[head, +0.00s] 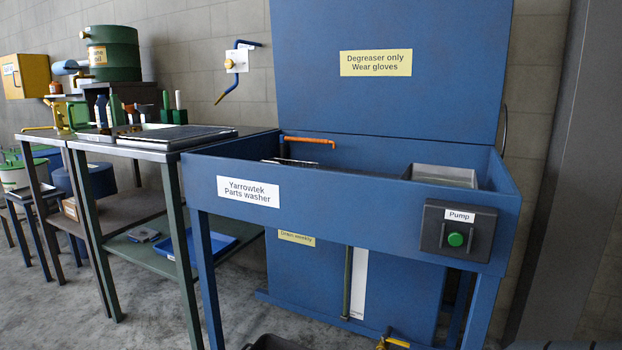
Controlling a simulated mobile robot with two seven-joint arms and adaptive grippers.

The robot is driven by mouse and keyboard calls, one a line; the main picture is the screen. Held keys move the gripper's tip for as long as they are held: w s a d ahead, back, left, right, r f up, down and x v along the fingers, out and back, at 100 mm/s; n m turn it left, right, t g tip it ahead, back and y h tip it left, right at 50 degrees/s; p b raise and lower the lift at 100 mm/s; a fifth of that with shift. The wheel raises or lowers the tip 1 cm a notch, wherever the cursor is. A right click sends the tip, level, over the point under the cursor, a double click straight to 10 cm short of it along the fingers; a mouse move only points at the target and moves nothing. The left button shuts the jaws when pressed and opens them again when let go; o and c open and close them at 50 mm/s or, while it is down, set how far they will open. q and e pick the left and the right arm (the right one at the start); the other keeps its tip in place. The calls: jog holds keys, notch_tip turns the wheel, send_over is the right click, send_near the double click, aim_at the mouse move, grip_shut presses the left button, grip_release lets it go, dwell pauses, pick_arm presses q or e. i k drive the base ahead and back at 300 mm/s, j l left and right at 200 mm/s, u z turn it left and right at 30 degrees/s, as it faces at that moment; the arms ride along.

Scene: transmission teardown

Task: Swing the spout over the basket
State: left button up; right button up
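The orange spout (309,139) is a thin pipe at the back left of the blue parts washer (340,219). It runs to the right along the back wall, and its tip bends down. A thin metal edge (290,161) shows just above the front wall below the spout. It may be the basket's rim; most of it is hidden by the wall. A grey box-like tray (443,175) sits at the right end of the basin, apart from the spout. Neither of my grippers is in view.
The washer's blue lid (392,100) stands open behind the basin. A pump box with a green button (455,239) is on the front right. A workbench (150,150) with tools stands left.

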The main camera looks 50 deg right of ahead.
aim_at(282, 138)
jog(key=i+l, duration=0.7)
